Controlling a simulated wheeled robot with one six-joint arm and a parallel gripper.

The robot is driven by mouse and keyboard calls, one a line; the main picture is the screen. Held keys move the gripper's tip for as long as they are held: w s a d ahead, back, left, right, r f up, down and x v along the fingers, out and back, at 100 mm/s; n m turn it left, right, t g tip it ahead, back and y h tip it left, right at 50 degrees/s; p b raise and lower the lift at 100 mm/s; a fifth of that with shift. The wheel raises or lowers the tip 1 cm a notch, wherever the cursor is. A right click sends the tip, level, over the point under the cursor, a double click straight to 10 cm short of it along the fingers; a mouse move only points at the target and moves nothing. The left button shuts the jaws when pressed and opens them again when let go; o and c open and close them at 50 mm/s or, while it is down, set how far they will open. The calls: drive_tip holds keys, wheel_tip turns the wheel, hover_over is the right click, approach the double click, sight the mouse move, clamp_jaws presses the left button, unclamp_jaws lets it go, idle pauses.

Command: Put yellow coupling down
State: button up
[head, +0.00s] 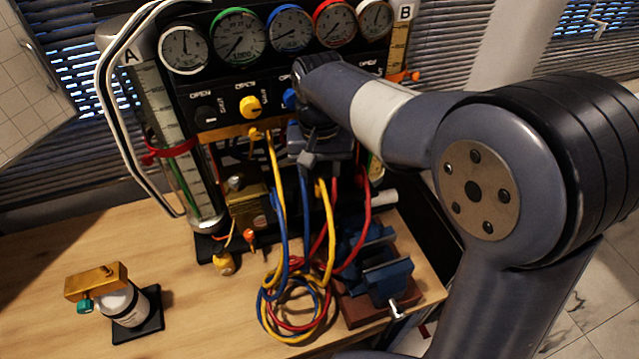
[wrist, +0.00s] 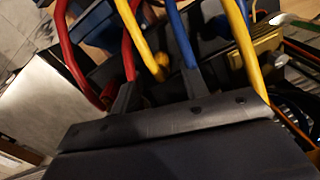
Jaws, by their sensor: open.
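The yellow coupling (head: 322,186) shows in the head view as a yellow hose end below my gripper, in front of the dark rig. In the wrist view a yellow end (wrist: 160,73) lies beyond and between my fingertips, at the foot of a yellow hose (wrist: 143,35). My gripper (head: 308,160) points down in front of the gauge panel. In the wrist view its two dark fingers (wrist: 160,88) are apart, with nothing clearly held between them. What the coupling rests on is hidden.
Red, blue and yellow hoses (head: 285,295) coil on the wooden table (head: 190,325) and pass close to my gripper. A blue vise (head: 375,265) stands at right. A white bottle with a brass block (head: 95,282) stands at left. The table between is mostly clear.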

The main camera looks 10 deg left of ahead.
sight(320, 178)
wheel_tip(320, 178, up, 4)
drive_tip(key=shift+r, duration=0.1)
idle(0.4)
wheel_tip(320, 178, down, 8)
drive_tip(key=shift+r+p, duration=0.15)
drive_tip(key=shift+p, duration=0.25)
wheel_tip(320, 178, up, 3)
drive_tip(key=shift+s+r+b, duration=0.15)
drive_tip(key=shift+b, duration=0.55)
drive_tip(key=shift+s+d+r, duration=0.1)
drive_tip(key=shift+s+d, duration=0.3)
drive_tip(key=shift+s, duration=0.15)
